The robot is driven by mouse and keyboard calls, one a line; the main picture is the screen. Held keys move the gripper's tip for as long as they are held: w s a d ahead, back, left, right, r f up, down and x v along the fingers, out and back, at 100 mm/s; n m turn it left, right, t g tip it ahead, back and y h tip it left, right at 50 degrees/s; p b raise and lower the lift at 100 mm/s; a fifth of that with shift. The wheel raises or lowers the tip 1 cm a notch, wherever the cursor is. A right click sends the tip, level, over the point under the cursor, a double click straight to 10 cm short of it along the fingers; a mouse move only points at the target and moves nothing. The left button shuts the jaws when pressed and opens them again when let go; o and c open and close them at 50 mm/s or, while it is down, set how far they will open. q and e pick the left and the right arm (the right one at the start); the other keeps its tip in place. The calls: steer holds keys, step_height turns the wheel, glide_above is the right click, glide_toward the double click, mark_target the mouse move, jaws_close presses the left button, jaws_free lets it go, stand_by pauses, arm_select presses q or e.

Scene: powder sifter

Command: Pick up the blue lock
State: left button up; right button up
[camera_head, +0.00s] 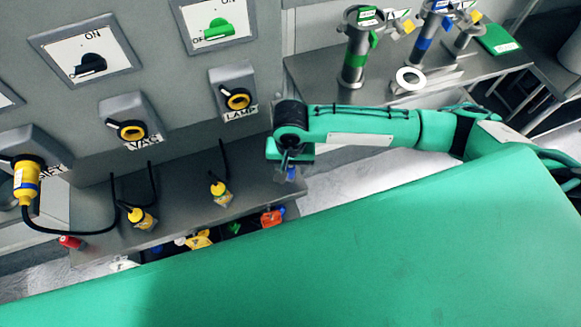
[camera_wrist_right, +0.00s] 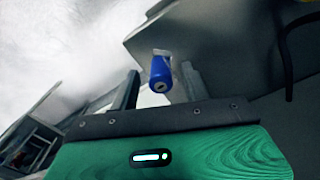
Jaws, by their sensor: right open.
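The blue lock (camera_wrist_right: 160,74) is a small cylinder with a keyhole in its end, on the edge of a grey metal panel in the right wrist view. My right gripper (camera_wrist_right: 161,88) is open, with one finger to each side of the lock in that view. I cannot tell whether a finger touches it. In the head view, my right gripper (camera_head: 286,164) points down at the right end of the grey bench, with a small blue patch, likely the lock (camera_head: 291,173), at its tip. My left gripper is not in view.
A grey control panel (camera_head: 160,80) with switches and yellow-ringed sockets stands at the left. Yellow plugs (camera_head: 220,193) with black cables rest on the bench (camera_head: 180,190). Coloured locks, including an orange-red one (camera_head: 271,217), sit along its front. A table (camera_head: 420,80) with metal posts stands behind.

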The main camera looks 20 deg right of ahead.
jaws_close()
stand_by(0.3)
